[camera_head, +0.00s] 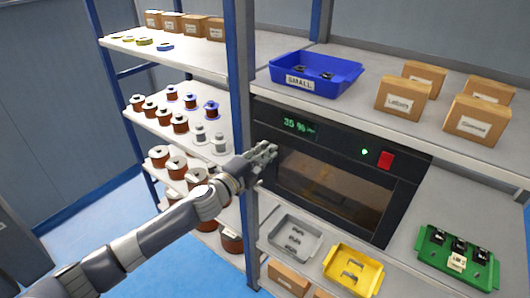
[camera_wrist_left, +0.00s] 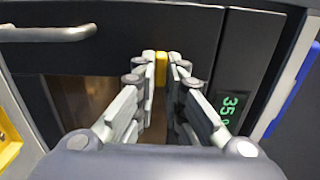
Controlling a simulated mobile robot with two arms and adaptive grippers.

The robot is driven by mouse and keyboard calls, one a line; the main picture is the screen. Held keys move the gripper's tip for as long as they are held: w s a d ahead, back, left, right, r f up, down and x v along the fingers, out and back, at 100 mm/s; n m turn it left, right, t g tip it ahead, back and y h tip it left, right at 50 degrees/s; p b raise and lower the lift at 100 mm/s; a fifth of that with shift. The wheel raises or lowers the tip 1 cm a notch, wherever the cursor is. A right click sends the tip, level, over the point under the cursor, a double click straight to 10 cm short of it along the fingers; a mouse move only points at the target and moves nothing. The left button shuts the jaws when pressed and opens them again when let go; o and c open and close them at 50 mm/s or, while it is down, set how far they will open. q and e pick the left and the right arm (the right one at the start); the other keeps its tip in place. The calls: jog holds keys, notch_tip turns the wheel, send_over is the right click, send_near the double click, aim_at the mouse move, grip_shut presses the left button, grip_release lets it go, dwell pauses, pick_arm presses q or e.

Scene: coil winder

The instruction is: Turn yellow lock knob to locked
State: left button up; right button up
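The yellow lock knob (camera_wrist_left: 161,68) is a narrow upright bar in the left wrist view, on the dark front of the machine (camera_head: 347,140). My left gripper (camera_wrist_left: 161,62) has its fingertips on both sides of the knob and looks shut on it. In the head view my left gripper (camera_head: 268,152) reaches the left edge of the machine's front and hides the knob. My right gripper is in neither view.
The machine has a green "35 %" display (camera_head: 296,125), a red button (camera_head: 385,159) and a door handle (camera_wrist_left: 45,33). Shelves with spools (camera_head: 180,123) stand left of it. A blue bin (camera_head: 315,75) and boxes are above; grey (camera_head: 272,243), yellow (camera_head: 335,277) and green (camera_head: 428,262) trays are below.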

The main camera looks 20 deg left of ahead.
pick_arm(q)
jog(key=o, duration=0.4)
jog(key=v, duration=1.2)
dwell(0.3)
